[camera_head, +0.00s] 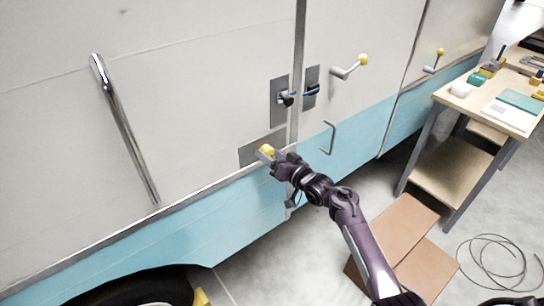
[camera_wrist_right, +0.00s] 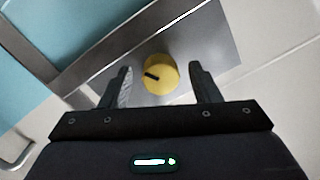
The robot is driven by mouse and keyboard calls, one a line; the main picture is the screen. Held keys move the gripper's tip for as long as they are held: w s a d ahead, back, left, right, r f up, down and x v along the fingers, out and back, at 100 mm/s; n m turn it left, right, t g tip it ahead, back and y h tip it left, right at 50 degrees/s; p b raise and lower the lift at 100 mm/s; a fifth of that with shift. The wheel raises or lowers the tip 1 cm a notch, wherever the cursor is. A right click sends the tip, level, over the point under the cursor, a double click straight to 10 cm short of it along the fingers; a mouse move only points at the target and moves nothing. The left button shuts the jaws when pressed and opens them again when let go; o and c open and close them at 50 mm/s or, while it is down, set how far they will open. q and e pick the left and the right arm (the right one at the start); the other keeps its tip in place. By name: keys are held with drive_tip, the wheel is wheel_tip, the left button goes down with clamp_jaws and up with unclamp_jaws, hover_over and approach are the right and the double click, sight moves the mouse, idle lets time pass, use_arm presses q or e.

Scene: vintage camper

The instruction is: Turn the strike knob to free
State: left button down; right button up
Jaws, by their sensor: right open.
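The strike knob is a round yellow knob (camera_wrist_right: 159,74) with a black pointer mark, on a grey metal plate (camera_wrist_right: 215,35). In the head view the yellow knob (camera_head: 266,150) sits low on the camper side, on the plate (camera_head: 250,154) left of the door seam. My right gripper (camera_head: 272,157) is at the knob. In the right wrist view its two fingers (camera_wrist_right: 160,82) stand open on either side of the knob, with gaps showing between. The black mark points toward the left finger in that view. My left gripper is not in view.
A latch with a blue part (camera_head: 311,91) and a yellow-tipped handle (camera_head: 350,67) are above and right on the camper. A chrome grab bar (camera_head: 125,130) is at left. A workbench (camera_head: 480,108) stands at right, with brown boards (camera_head: 405,235) and a cable (camera_head: 490,262) on the floor.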

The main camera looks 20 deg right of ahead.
drive_tip(key=shift+s, duration=0.1)
drive_tip(key=shift+s+d, duration=0.2)
drive_tip(key=shift+s, duration=0.15)
drive_tip(key=b+v, duration=0.1)
drive_tip(key=v, duration=0.6)
drive_tip(key=s+a+f+g+h, duration=0.15)
drive_tip(key=s+f, duration=0.45)
drive_tip(key=f, duration=0.6)
drive_tip(key=s+f+g+h, duration=0.1)
drive_tip(key=s+f+g, duration=0.3)
drive_tip(key=f, duration=0.7)
drive_tip(key=s+f+g+h, duration=0.2)
drive_tip(key=s+f, duration=0.5)
drive_tip(key=f, duration=0.5)
drive_tip(key=s+f+n+g+h, duration=0.1)
drive_tip(key=s+f, duration=0.4)
drive_tip(key=s, duration=0.6)
drive_tip(key=s+f+n+g, duration=0.1)
drive_tip(key=s+f+g, duration=0.3)
drive_tip(key=s, duration=0.8)
drive_tip(key=s+f+n+g+h, duration=0.1)
drive_tip(key=s+f+g, duration=0.1)
drive_tip(key=s+f, duration=0.6)
drive_tip(key=s, duration=0.4)
drive_tip(key=shift+s+d+h, duration=0.25)
drive_tip(key=shift+d+h, duration=0.1)
